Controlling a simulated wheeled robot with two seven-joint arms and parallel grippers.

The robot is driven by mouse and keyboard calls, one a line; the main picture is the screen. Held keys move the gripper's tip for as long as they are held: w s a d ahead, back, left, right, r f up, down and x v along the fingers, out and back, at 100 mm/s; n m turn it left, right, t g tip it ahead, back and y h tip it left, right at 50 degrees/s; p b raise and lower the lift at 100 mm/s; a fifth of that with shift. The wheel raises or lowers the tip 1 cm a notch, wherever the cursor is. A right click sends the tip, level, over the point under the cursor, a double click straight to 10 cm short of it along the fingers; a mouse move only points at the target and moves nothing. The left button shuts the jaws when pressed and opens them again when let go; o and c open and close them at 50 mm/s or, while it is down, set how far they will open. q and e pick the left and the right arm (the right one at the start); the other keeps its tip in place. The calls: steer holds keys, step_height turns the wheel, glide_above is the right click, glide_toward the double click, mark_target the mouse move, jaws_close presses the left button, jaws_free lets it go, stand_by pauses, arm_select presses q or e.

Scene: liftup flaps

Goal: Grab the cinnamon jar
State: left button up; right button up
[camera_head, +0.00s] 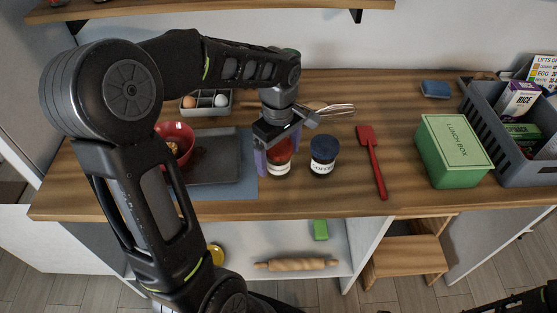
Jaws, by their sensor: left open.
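A jar with a red lid (279,151) and a pale label stands upright on the wooden counter; its label is too small to read, but it is likely the cinnamon jar. My left gripper (279,158) is open and points down over this jar from above. One finger shows at the jar's left side, and the other is near its right side. I cannot tell whether the fingers touch it. My wrist hides part of the lid. A jar with a dark blue lid (323,149) stands close to the right. My right gripper does not show; only a dark arm part is at the bottom right.
A dark tray (215,165) and red bowl (176,139) lie left; an egg holder (205,103) and whisk (334,110) are behind. A red spatula (372,160), green lunch box (453,151) and grey crate (509,146) are right. Below is a shelf with a rolling pin (297,265).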

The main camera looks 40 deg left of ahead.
arm_select(q)
steer(key=shift+c, duration=0.6)
steer(key=c, duration=1.4)
steer(key=shift+r, duration=0.1)
steer(key=shift+c, duration=0.2)
step_height(320, 180, up, 10)
steer(key=shift+f+b, duration=0.1)
steer(key=shift+b, duration=0.2)
